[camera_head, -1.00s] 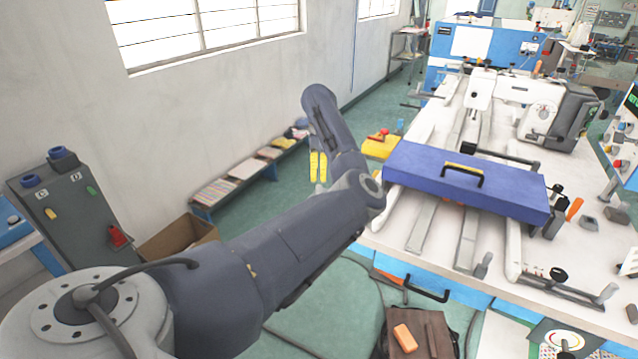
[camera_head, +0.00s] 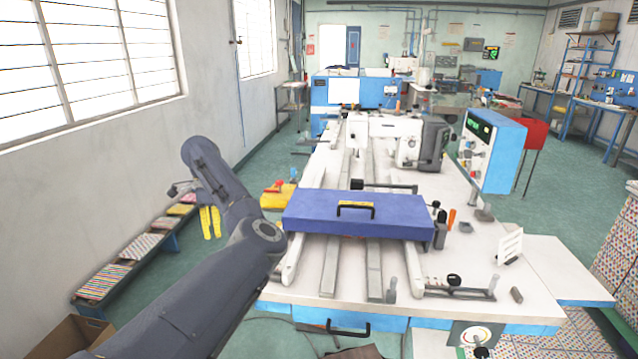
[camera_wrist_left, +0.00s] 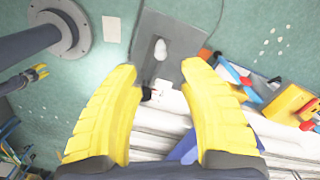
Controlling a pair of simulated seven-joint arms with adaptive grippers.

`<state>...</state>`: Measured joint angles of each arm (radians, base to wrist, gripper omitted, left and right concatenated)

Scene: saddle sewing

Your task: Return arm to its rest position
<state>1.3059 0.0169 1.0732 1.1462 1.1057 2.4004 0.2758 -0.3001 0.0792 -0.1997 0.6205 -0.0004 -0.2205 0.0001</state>
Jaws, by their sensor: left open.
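My left gripper (camera_head: 210,236) hangs at the left of the table in the head view, its yellow fingers pointing down and apart. In the left wrist view the same gripper (camera_wrist_left: 158,66) is open, with nothing between its fingers. A small yellow-fingered gripper (camera_wrist_left: 38,73) shows at the left edge of that view. It seems to be my right one, too small to tell open or shut. My right arm is not in the head view.
A white table (camera_head: 508,268) carries a blue case (camera_head: 350,212) with a black handle. A yellow item (camera_head: 277,197) is at its left edge, close to my left arm. A low bench (camera_head: 133,249) with cloths stands along the wall. A control box (camera_head: 490,150) stands right.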

